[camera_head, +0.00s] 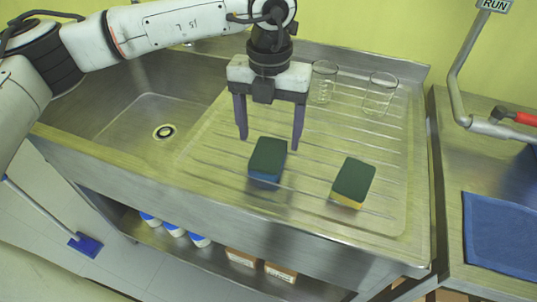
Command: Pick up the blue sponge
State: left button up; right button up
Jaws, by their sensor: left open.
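The blue sponge (266,163) lies on the ribbed metal drainboard (225,150), dark green side up, with a blue lower edge showing. A second sponge (353,182) lies to its right, also dark green on top but with a yellow edge. My left gripper (269,143) points down with its fingers spread wide. Its fingertips are near the far side of the blue sponge, one to the left and one to the right. The jaws are empty. How high the tips are above the board is hard to tell. My right gripper is not in view.
Two clear glass beakers (379,94) (323,82) stand on the drainboard behind the sponges. A sink basin (140,120) with a drain is at left. A blue cloth (500,235) and a metal pipe (458,90) are on the right counter. Bottles and boxes sit on the shelf below.

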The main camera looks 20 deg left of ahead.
aim_at(269, 150)
pick_arm(q)
notch_tip(269, 150, down, 4)
jog(key=shift+f+p, duration=0.2)
jog(key=shift+p, duration=0.2)
jog(key=c, duration=1.1)
